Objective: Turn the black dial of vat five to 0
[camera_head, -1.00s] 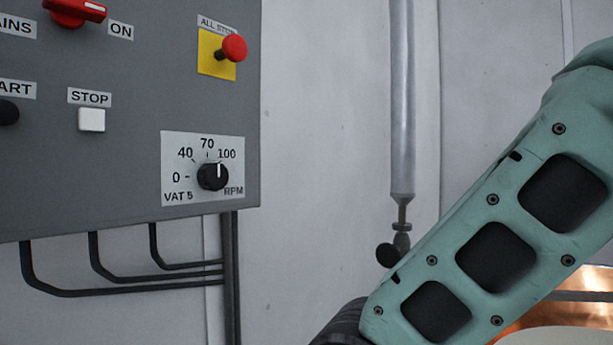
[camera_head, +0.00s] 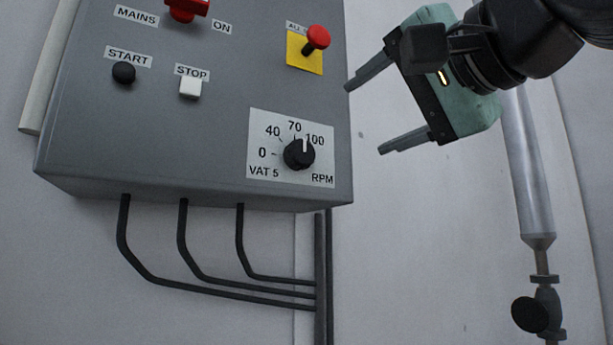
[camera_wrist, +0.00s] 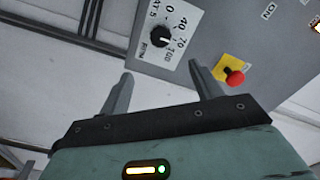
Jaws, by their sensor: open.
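The black dial (camera_head: 299,154) sits on a white plate marked VAT 5 and RPM, at the lower right of a grey control box. Its white pointer stands between 70 and 100; the 0 mark is at its left. The dial also shows in the wrist view (camera_wrist: 160,37), at the top, beyond the fingertips. My gripper (camera_head: 365,119) is open and empty, with its fingers towards the box, to the right of the dial and apart from it. In the wrist view the two fingers (camera_wrist: 160,69) stand apart with nothing between them.
A red stop button on a yellow plate (camera_head: 317,38) is above the dial, near my upper finger. A white STOP button (camera_head: 190,87), black START button (camera_head: 124,72) and red mains switch (camera_head: 187,9) are further left. A pipe with a valve (camera_head: 536,313) stands at right.

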